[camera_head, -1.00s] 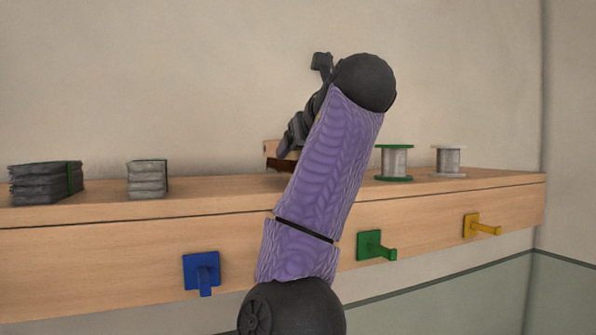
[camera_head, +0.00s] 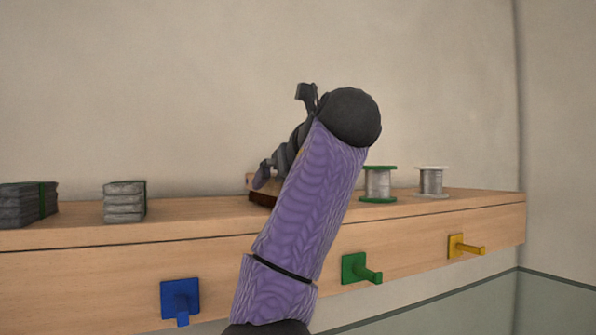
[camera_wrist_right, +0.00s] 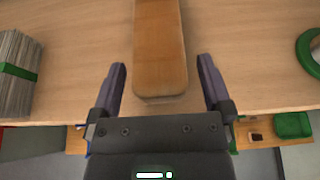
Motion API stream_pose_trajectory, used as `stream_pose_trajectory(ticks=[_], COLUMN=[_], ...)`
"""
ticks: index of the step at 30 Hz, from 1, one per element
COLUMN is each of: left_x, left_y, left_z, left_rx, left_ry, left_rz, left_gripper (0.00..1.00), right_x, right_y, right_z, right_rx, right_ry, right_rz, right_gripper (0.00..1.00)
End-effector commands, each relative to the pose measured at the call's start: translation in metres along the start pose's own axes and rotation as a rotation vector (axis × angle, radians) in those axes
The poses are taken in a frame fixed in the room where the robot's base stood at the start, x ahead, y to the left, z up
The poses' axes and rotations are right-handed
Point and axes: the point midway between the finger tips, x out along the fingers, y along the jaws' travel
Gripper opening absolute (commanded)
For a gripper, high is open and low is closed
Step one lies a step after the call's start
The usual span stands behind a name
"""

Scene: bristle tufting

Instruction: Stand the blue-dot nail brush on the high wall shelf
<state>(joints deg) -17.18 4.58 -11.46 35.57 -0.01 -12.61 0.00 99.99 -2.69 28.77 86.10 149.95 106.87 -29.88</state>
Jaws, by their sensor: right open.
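The nail brush, a wooden block (camera_wrist_right: 160,48), lies across the high wall shelf (camera_head: 420,205) in the right wrist view. In the head view only a bit of the brush (camera_head: 262,196) shows, dark brown under a lighter top, mostly behind my right arm. No blue dot is visible. My right gripper (camera_wrist_right: 161,66) is open, with one finger on each side of the brush's near end and a visible gap on both sides. In the head view my right gripper (camera_head: 266,173) is small and partly hidden. My left gripper is not in view.
Grey banded stacks (camera_head: 125,201) stand on the shelf to the left. A green-rimmed spool (camera_head: 378,184) and a white spool (camera_head: 432,181) stand to the right. Blue (camera_head: 180,300), green (camera_head: 361,269) and yellow (camera_head: 465,246) hooks stick out of the shelf's front.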

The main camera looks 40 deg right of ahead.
Motion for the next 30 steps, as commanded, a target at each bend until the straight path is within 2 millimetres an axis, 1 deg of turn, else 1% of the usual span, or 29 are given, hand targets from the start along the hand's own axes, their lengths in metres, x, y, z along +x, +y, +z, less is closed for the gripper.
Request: stream_pose_trajectory(ticks=[1, 6, 9, 13, 15, 18, 30], left_x=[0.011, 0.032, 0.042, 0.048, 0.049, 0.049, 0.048], left_y=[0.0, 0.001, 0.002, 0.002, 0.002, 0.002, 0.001], left_z=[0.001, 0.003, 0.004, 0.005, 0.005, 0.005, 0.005], left_rx=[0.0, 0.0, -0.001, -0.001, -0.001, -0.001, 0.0], left_ry=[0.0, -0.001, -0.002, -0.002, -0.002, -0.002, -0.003], left_rz=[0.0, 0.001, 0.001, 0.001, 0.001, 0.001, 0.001], left_gripper=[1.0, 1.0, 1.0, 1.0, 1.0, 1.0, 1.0], right_x=[-0.009, -0.054, -0.076, -0.098, -0.104, -0.108, -0.108], right_y=[0.0, 0.001, 0.001, 0.001, 0.0, 0.0, 0.0], right_z=[-0.004, -0.006, -0.005, -0.004, -0.003, -0.002, -0.002], right_rx=[0.002, 0.001, 0.002, -0.001, 0.0, 0.0, 0.0], right_ry=[-0.006, -0.008, -0.007, -0.003, -0.002, 0.0, 0.0], right_rz=[0.001, 0.004, 0.005, 0.003, 0.002, 0.0, 0.0], right_gripper=[1.0, 1.0, 1.0, 1.0, 1.0, 1.0, 1.0])
